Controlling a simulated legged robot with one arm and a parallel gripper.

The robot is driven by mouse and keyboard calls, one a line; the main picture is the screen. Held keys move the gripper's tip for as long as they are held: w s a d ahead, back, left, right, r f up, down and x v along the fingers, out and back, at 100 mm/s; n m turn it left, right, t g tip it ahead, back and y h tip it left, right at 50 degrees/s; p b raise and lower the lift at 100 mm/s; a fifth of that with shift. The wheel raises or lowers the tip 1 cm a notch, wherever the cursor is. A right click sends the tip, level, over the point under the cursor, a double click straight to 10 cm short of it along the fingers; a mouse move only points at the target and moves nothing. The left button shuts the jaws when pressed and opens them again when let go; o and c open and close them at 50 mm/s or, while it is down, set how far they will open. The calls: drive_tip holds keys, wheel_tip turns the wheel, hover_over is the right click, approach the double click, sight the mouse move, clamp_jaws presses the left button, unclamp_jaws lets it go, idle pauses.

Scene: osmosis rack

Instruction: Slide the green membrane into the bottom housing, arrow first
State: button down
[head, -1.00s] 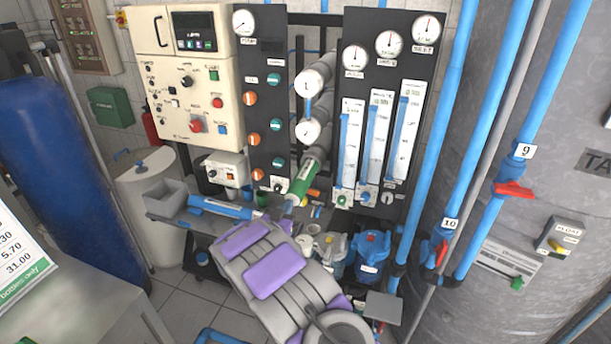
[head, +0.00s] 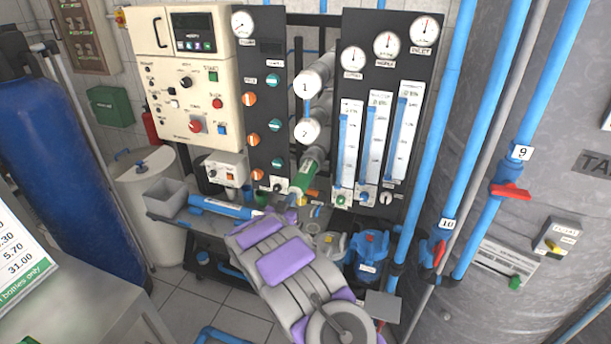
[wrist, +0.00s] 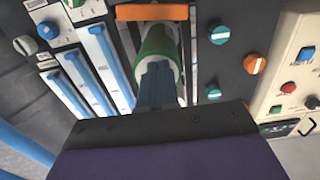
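The green membrane (head: 303,178) is a green cylinder with a pale near end. It lies tilted, in line with the grey bottom housing (head: 315,154) below the caps marked 1 and 2, and its far part is hidden there. No arrow can be made out. My gripper (wrist: 157,72) is at the membrane's near end. In the wrist view its two blue-grey fingers are close together over the pale end of the green membrane (wrist: 158,42) and look shut on it. In the head view my arm hides the fingers.
The dark gauge panel (head: 345,110) stands right of the housings, the knob panel (head: 258,115) left. A blue-and-white tube (head: 222,208) and a grey bin (head: 166,195) sit on the shelf at left. A blue pump (head: 371,250) stands low at right.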

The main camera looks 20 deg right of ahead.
drive_tip(key=shift+p+x, duration=1.3)
drive_tip(key=shift+x, duration=3.6)
drive_tip(key=shift+w+d, duration=0.3)
drive_tip(key=shift+w, duration=0.2)
drive_tip(key=shift+w+d+f+p, duration=0.1)
drive_tip(key=shift+w+d+p, duration=0.2)
drive_tip(key=shift+p+v, duration=0.35)
drive_tip(key=shift+v, duration=3.7)
